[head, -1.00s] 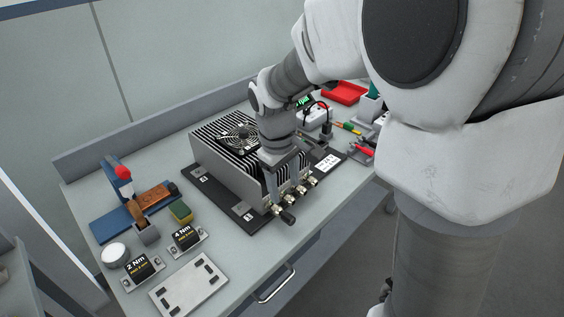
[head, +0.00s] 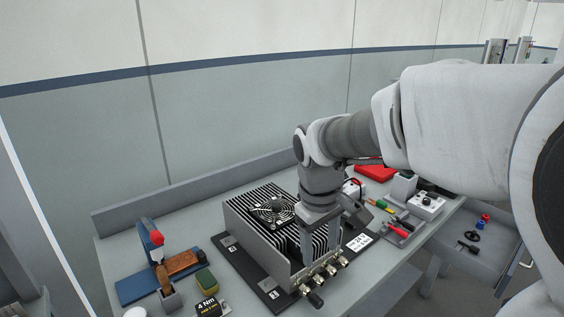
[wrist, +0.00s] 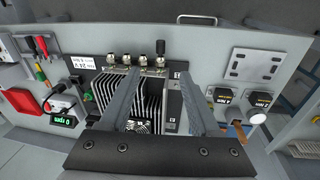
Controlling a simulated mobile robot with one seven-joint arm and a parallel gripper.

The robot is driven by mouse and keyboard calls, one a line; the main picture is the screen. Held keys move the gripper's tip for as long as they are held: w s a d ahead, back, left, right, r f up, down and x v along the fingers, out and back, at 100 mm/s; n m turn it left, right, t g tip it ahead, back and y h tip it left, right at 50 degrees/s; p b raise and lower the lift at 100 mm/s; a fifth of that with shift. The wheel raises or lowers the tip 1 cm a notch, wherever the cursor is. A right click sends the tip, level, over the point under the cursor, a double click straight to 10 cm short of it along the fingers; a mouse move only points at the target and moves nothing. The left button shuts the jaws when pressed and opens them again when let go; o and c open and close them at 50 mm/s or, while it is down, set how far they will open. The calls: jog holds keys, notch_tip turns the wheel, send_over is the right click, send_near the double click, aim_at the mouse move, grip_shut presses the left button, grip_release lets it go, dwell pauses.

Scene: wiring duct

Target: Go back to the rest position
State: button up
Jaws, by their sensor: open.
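My gripper (head: 322,252) is open, its two fingers pointing down over the front of a finned grey unit (head: 250,236) with a fan (head: 273,210) on top. In the wrist view, the open fingers (wrist: 160,78) are apart with nothing held between them, and the finned unit (wrist: 150,98) shows between and behind them. A row of metal connectors (head: 328,272) stands along the unit's front edge; one has a black cap (head: 315,299). The connectors also show in the wrist view (wrist: 142,61), beyond the fingertips. I cannot tell how high the fingertips are above them.
A red tray (head: 375,173), screwdrivers and a white control box (head: 427,205) stand at right. A wall rises behind.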

jog(key=s+d+r+m+t, duration=0.2)
jog(key=s+r+m, duration=0.1)
jog(key=s, duration=0.4)
jog(key=s+d+r+m+t+y+p, duration=0.1)
jog(key=s+d+r+m+t, duration=0.1)
jog(key=s, duration=0.6)
jog(key=shift+d+r+m, duration=0.3)
jog(key=shift+r+m, duration=0.2)
jog(key=shift+m, duration=0.3)
